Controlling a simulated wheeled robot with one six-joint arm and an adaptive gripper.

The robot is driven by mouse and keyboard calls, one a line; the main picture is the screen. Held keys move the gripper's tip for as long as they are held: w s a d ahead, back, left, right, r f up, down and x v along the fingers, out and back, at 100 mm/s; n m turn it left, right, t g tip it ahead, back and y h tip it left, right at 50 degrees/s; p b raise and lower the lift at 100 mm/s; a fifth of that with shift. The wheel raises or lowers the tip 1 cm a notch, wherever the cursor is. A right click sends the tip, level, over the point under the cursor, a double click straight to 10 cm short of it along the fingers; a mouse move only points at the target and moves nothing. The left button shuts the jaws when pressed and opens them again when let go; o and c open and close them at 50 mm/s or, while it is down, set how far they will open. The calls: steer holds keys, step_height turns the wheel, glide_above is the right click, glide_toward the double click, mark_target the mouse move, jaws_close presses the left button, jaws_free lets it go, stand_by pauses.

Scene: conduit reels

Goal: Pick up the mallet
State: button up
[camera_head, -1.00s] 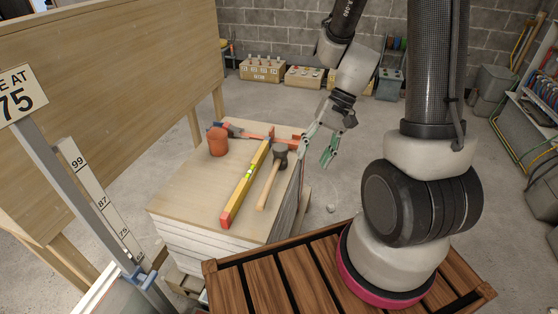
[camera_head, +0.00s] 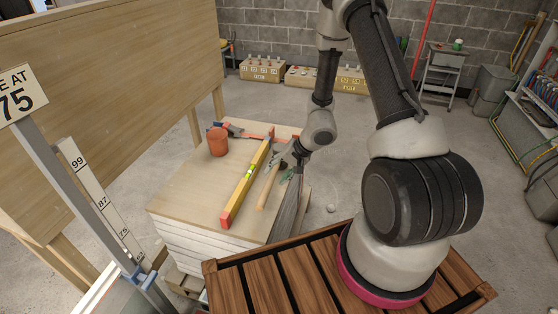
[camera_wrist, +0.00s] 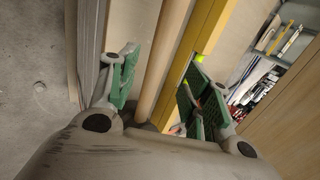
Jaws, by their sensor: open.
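The mallet's pale wooden handle (camera_head: 267,191) lies on the stacked boards (camera_head: 182,192), right of a yellow level (camera_head: 243,184) with red ends. Its dark head is mostly hidden by my gripper in the head view. My gripper (camera_head: 280,171) is over the head end of the mallet. In the wrist view the handle (camera_wrist: 163,62) runs between the open green-padded fingers of my gripper (camera_wrist: 157,88), with nothing clamped. The right finger overlaps the edge of the level (camera_wrist: 208,28); I cannot tell whether they touch.
An orange cup-like object (camera_head: 218,142) and an orange-and-blue tool (camera_head: 250,134) lie at the back of the stack. A slatted wooden bench (camera_head: 262,284) is in front. A large wooden panel (camera_head: 110,75) stands on the left. The floor on the right is mostly open.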

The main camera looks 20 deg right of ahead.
mark_target(273, 178)
steer(key=x, duration=0.6)
steer(key=shift+s+d, duration=0.1)
steer(key=shift+d, duration=0.1)
jaws_close()
